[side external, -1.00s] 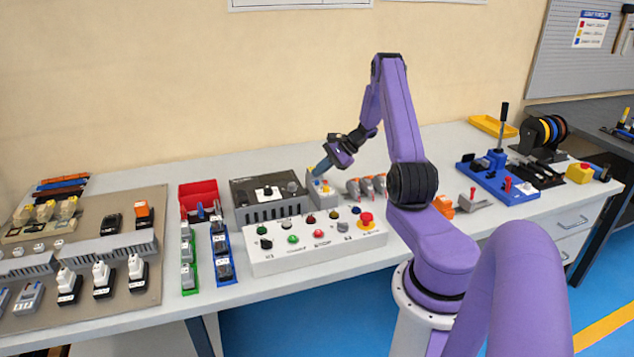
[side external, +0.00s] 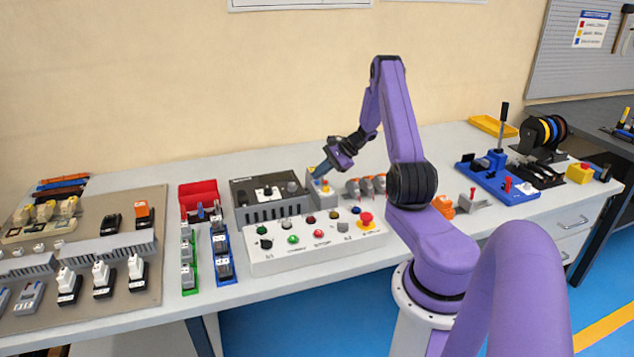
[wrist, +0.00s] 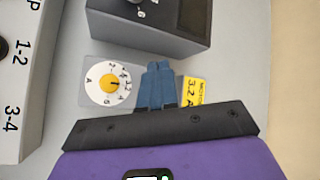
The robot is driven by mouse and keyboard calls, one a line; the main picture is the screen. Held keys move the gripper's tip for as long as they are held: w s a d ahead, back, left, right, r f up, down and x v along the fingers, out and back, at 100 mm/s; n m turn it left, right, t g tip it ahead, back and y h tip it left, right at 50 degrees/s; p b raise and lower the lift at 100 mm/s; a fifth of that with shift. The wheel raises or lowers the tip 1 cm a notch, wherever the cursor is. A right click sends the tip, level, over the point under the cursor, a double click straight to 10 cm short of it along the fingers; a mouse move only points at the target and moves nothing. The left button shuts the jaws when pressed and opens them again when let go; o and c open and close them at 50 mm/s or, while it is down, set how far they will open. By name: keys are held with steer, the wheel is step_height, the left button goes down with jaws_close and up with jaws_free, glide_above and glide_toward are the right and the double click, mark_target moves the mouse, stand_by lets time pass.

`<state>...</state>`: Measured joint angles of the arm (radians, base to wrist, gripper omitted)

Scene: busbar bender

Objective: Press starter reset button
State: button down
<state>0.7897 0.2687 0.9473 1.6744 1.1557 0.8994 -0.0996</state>
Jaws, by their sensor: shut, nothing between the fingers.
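The starter is a small grey box (side external: 313,185) on the bench, right of the black-topped unit, with small coloured parts on its top. My gripper (side external: 317,174) is tilted down over it, its blue fingers shut and empty. In the wrist view the shut fingertips (wrist: 158,66) lie between a white setting dial with a yellow centre (wrist: 110,83) and a yellow motor label reading 3.2 A (wrist: 194,92). No reset button shows clearly; the fingers cover the area between dial and label. I cannot tell whether the tips touch the starter.
A white control box (side external: 290,262) with coloured buttons and a red mushroom knob (side external: 366,219) stands in front. The black-topped unit (side external: 270,193) is close on the left. Grey-and-orange parts (side external: 367,186) stand close on the right.

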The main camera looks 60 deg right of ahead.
steer(key=shift+f, duration=0.35)
stand_by(0.5)
steer(key=shift+r, duration=0.8)
step_height(320, 180, up, 5)
stand_by(0.8)
stand_by(0.4)
